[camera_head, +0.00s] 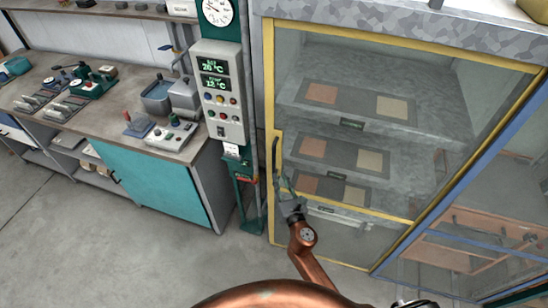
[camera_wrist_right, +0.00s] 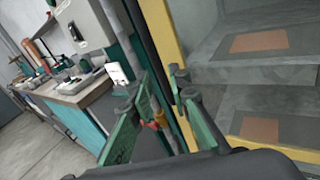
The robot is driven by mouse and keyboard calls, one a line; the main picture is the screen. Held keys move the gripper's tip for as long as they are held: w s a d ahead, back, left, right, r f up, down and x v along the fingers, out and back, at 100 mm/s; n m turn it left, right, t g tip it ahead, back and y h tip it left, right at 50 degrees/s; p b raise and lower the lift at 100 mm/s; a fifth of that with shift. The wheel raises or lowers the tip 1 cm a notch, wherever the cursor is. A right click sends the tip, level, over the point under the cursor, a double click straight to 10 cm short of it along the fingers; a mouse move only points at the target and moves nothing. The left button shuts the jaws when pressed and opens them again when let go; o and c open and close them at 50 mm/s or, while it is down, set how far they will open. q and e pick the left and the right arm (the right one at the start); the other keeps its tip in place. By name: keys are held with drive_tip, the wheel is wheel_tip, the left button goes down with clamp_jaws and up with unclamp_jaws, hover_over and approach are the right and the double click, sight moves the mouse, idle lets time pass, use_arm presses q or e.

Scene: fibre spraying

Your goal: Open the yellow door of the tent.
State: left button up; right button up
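The yellow-framed door (camera_head: 269,90) of the tent fills the right half of the head view, with clear panels showing grey shelves inside. It looks closed in its frame. A dark upright handle (camera_head: 276,156) sits on its left edge; it also shows as a dark bar in the right wrist view (camera_wrist_right: 157,45). My right gripper (camera_head: 286,184) is at the lower part of this handle. In the right wrist view its green fingers (camera_wrist_right: 158,84) are apart, with the bar appearing between them; contact cannot be told. My left gripper is not in view.
A control panel (camera_head: 219,92) with displays and buttons stands just left of the door. A workbench (camera_head: 105,118) with several devices and a teal cabinet front (camera_head: 160,185) is further left. Blue framing (camera_head: 455,190) borders the door's right side. Grey floor (camera_head: 70,240) is clear at lower left.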

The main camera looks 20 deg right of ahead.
sight(274, 162)
drive_tip(key=shift+n+t, duration=0.3)
drive_tip(key=shift+n, duration=0.1)
drive_tip(key=w+r, duration=0.1)
drive_tip(key=w, duration=0.1)
drive_tip(key=w+r, duration=0.1)
drive_tip(key=w, duration=0.2)
drive_tip(key=w+r, duration=0.1)
drive_tip(key=w, duration=0.2)
drive_tip(key=shift+a, duration=0.15)
drive_tip(key=shift+c, duration=0.5)
clamp_jaws()
